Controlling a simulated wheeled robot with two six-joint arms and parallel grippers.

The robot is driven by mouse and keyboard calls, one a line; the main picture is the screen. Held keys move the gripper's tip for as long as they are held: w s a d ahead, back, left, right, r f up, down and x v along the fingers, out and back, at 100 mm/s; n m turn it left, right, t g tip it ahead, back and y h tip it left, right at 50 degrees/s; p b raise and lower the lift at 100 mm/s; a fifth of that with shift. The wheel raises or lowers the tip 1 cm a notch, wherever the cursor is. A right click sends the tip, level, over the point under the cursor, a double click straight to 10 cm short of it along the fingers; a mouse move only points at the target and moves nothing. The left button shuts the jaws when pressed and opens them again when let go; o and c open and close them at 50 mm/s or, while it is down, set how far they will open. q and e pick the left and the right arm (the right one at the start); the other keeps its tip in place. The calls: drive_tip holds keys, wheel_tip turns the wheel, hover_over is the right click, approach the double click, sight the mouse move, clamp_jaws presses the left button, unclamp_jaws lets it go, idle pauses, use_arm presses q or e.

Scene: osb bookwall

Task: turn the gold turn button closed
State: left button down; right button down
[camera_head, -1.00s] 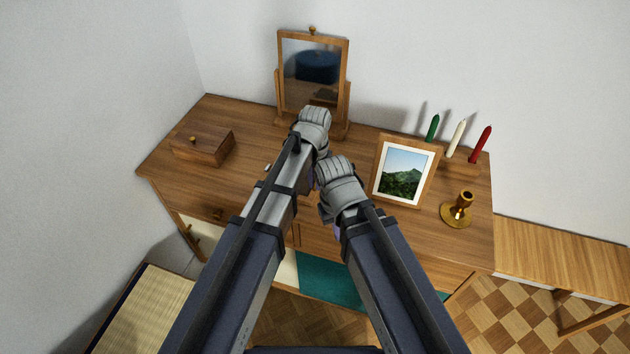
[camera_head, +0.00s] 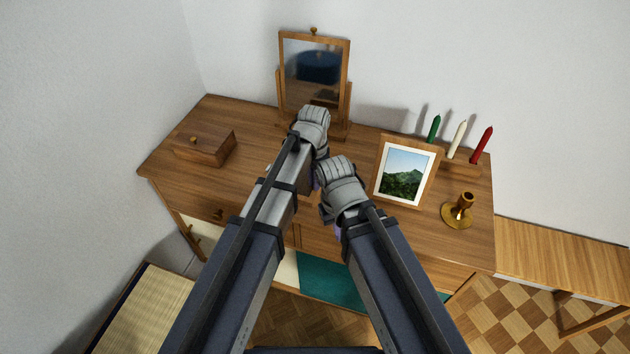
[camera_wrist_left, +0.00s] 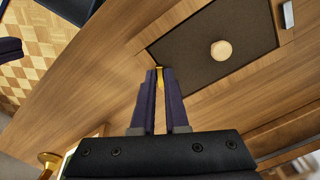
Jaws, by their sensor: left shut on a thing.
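The gold turn button (camera_wrist_left: 159,73) is a small brass piece at the edge of a dark panel (camera_wrist_left: 190,62) set in the wood, in the left wrist view. My left gripper (camera_wrist_left: 160,80) has its two dark fingers closed on the button. The fingers cover part of it, so its exact angle is hard to tell. A round pale knob (camera_wrist_left: 221,50) sits on the panel. In the head view my arms hide the button and panel.
The wooden dresser top (camera_head: 250,125) carries a tilting mirror (camera_head: 313,75), a wooden box (camera_head: 204,148), a framed picture (camera_head: 405,172), a brass candlestick (camera_head: 459,211) and three candles (camera_head: 458,138). The picture stands close to my right wrist. A small light piece (camera_wrist_left: 287,14) lies beyond the panel.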

use_arm(q)
drive_tip(key=m, duration=0.6)
drive_tip(key=shift+w+a, duration=0.15)
drive_tip(key=shift+w, duration=0.15)
drive_tip(key=m, duration=0.5)
drive_tip(key=shift+w+m, duration=0.25)
drive_tip(key=shift+m, duration=0.15)
drive_tip(key=c, duration=0.9)
unclamp_jaws()
drive_tip(key=shift+r, duration=0.1)
wheel_tip(320, 180, up, 8)
drive_tip(key=p, duration=0.7)
drive_tip(key=shift+f+p, duration=0.2)
drive_tip(key=shift+p, duration=0.2)
